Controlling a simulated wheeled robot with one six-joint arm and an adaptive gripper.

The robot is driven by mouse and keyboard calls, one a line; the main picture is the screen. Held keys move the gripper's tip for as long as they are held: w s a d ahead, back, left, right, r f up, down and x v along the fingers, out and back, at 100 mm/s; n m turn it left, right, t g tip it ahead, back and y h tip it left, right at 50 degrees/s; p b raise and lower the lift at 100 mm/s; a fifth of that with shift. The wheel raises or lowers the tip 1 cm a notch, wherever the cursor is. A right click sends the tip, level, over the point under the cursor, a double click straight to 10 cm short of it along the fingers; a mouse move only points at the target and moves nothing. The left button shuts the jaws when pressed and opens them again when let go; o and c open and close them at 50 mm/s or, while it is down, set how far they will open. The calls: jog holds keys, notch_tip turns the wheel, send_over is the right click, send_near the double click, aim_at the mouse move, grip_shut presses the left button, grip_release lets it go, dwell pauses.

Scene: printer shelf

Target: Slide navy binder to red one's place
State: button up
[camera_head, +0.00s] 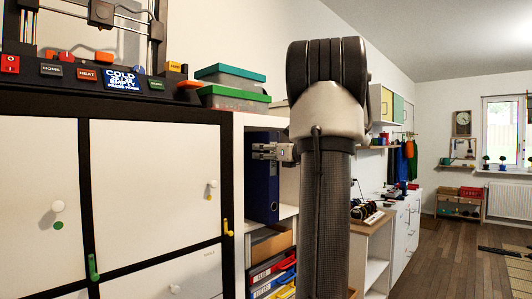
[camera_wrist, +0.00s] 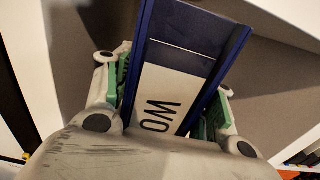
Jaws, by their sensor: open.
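The navy binder (camera_head: 262,195) stands upright in the open upper shelf compartment, to the right of the white cabinet doors. Its spine with a white label (camera_wrist: 170,95) fills the middle of the wrist view; the dark letters "WO" show on it. My gripper (camera_head: 274,152) is at the binder's upper part in the head view. In the wrist view its green-padded fingers (camera_wrist: 172,100) stand on both sides of the spine, open. I cannot tell whether either pad touches it. No upright red binder is clear; a red-edged item (camera_head: 270,267) lies in the lower compartment.
Green- and teal-lidded boxes (camera_head: 232,87) stand on top of the cabinet, beside a 3D printer (camera_head: 95,45). Blue- and yellow-edged items lie with the red-edged one below. My arm hides part of the shelf's right side. Wooden floor (camera_head: 450,262) is open at the right.

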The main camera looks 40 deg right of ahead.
jog(key=shift+o, duration=1.2)
jog(key=shift+s, duration=0.1)
jog(key=s+d, duration=0.1)
jog(key=s, duration=1)
jog(key=shift+s+d, duration=0.2)
jog(key=shift+s, duration=0.2)
